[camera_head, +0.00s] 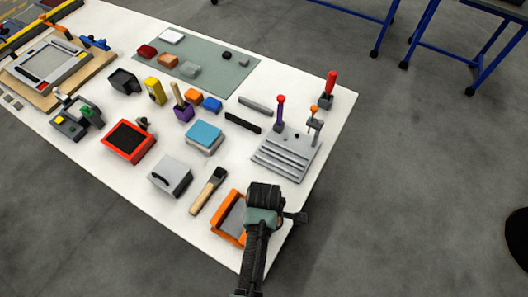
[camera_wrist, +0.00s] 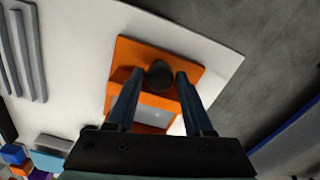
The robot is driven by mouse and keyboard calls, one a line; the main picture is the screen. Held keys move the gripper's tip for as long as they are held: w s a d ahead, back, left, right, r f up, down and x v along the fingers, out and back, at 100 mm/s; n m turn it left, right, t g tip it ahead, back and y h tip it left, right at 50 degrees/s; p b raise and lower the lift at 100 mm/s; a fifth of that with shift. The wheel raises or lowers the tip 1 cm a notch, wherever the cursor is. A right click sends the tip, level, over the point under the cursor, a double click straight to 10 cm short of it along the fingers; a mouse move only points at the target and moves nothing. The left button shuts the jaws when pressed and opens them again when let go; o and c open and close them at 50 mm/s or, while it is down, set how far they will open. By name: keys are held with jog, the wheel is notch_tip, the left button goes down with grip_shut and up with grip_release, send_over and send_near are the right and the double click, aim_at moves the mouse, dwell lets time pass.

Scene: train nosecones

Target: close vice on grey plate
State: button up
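The orange vice (camera_head: 221,232) lies near the front corner of the white table, its right side hidden behind my arm. In the wrist view the vice (camera_wrist: 185,72) shows with the grey plate (camera_wrist: 152,116) lying inside its frame. A dark round knob (camera_wrist: 160,75) stands on the vice. My gripper (camera_wrist: 160,74) is open, with one finger on each side of the knob. Gaps seem to show between the fingertips and the knob; I cannot tell whether either touches. The fingers are hidden in the head view.
A brush-like tool with a wooden handle (camera_head: 202,197) and a grey box (camera_head: 170,176) lie left of the vice. A grey stepped block with levers (camera_head: 285,153) stands behind it. A red vice-like frame (camera_head: 118,151) is farther left. The table edge is close at the right.

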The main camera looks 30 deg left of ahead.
grip_shut()
jog(key=shift+m, duration=0.3)
jog(key=shift+r+m+p, duration=0.1)
jog(key=shift+m+p, duration=0.45)
jog(key=shift+m, duration=0.35)
jog(key=shift+m+p, duration=0.45)
jog(key=shift+m, duration=1.05)
jog(key=shift+o, duration=2)
grip_release()
